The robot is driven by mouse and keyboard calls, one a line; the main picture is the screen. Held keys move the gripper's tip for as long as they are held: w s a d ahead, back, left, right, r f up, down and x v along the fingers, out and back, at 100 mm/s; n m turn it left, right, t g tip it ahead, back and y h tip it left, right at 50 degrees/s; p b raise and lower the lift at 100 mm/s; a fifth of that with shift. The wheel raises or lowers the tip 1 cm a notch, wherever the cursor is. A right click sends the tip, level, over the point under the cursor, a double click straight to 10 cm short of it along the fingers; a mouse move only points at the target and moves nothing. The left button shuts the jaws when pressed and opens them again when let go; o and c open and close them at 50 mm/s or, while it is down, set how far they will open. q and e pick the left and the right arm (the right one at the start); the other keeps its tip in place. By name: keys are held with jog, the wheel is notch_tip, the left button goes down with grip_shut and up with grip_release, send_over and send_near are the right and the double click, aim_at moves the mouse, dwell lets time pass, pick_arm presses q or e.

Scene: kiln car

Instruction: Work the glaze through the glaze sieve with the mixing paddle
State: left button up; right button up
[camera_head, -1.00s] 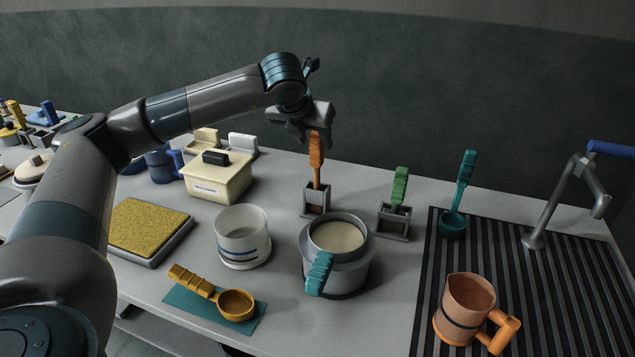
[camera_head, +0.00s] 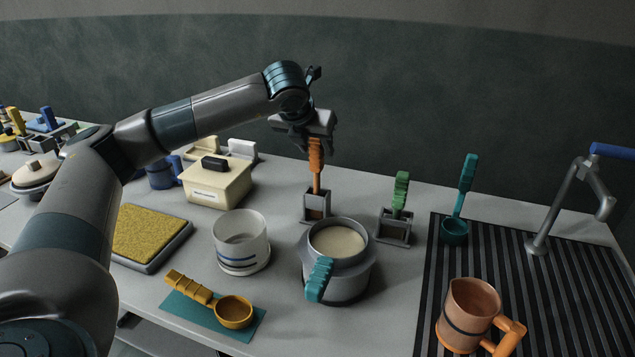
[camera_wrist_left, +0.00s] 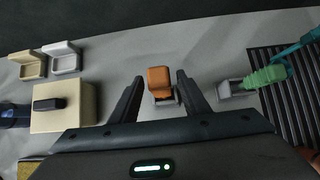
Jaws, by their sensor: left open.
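The glaze sieve, a grey round vessel (camera_head: 350,284) with a teal handle (camera_head: 319,279), stands on the table. Cream-coloured glaze (camera_head: 337,241) shows inside its rim. An upright orange-handled tool (camera_head: 316,166), apparently the mixing paddle, stands in a small grey holder (camera_head: 317,206) behind the sieve. Its lower end is hidden in the holder. My left gripper (camera_head: 311,141) is open at the top of the orange handle. In the left wrist view, the orange handle (camera_wrist_left: 159,77) lies between the two spread fingers, with visible gaps. My right gripper is out of view.
A green-handled tool (camera_head: 400,190) stands in another holder to the right. A white cup (camera_head: 241,250) is left of the sieve, and a yellow scoop (camera_head: 233,312) lies in front. An orange-brown jug (camera_head: 470,307) stands on the ribbed drainer (camera_head: 560,300) near a tap (camera_head: 574,205).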

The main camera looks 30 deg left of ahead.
pick_arm(q)
jog(key=shift+b, duration=0.7)
dwell(0.6)
jog(key=shift+s+a+b, duration=0.1)
jog(key=shift+s+b, duration=0.2)
jog(key=shift+b, duration=0.05)
grip_shut()
